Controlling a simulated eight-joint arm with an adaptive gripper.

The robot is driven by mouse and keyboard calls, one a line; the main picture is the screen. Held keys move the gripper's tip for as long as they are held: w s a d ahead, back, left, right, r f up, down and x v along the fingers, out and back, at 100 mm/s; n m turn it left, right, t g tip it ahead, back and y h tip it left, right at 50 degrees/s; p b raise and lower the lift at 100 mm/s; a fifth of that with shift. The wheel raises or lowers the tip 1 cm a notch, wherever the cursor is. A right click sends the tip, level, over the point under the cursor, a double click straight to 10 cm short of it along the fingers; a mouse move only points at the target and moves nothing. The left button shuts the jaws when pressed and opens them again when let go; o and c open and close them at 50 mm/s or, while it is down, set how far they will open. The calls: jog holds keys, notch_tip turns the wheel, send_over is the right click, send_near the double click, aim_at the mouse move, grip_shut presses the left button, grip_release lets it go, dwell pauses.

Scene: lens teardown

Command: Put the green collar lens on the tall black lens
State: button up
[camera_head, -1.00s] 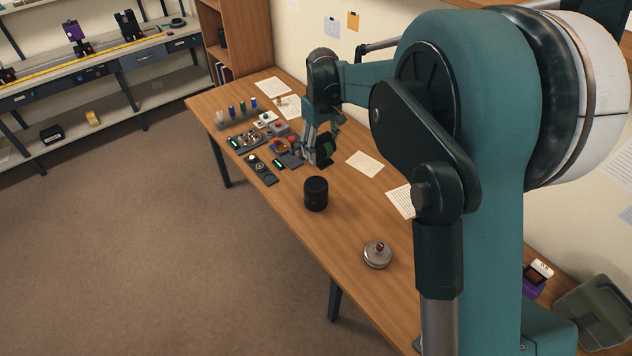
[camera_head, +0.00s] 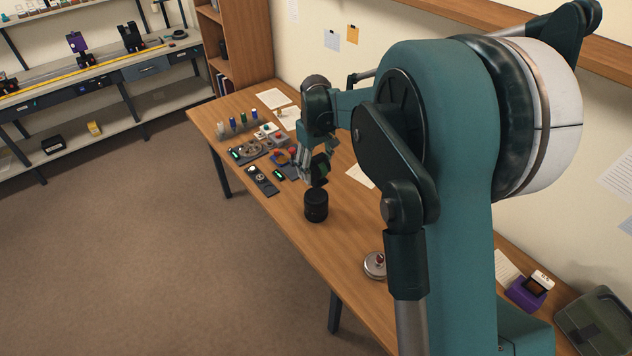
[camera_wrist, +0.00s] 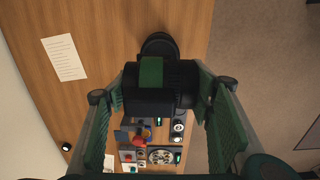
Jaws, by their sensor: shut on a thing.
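The green collar lens (camera_wrist: 151,72) is a black cylinder with a green band. My gripper (camera_wrist: 160,92) is shut on it, with one green-padded finger on each side. In the head view the held lens (camera_head: 320,171) is tilted and close above the tall black lens (camera_head: 316,206). The tall black lens stands upright on the wooden table. In the wrist view the tall black lens (camera_wrist: 158,43) shows just beyond the held lens, which partly hides it. I cannot tell the exact gap between them.
Several small devices and colored parts (camera_head: 262,174) crowd the far left end of the table (camera_head: 300,228). Paper sheets (camera_head: 361,174) lie along the wall side. The table's front edge is clear.

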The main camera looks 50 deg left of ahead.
aim_at(316, 157)
jog(key=shift+f, duration=1)
jog(key=shift+f, duration=1.85)
jog(key=shift+f, duration=0.2)
jog(key=o, duration=1.1)
jog(key=shift+r, duration=0.15)
notch_tip(316, 157, up, 12)
jog(key=shift+r, duration=0.1)
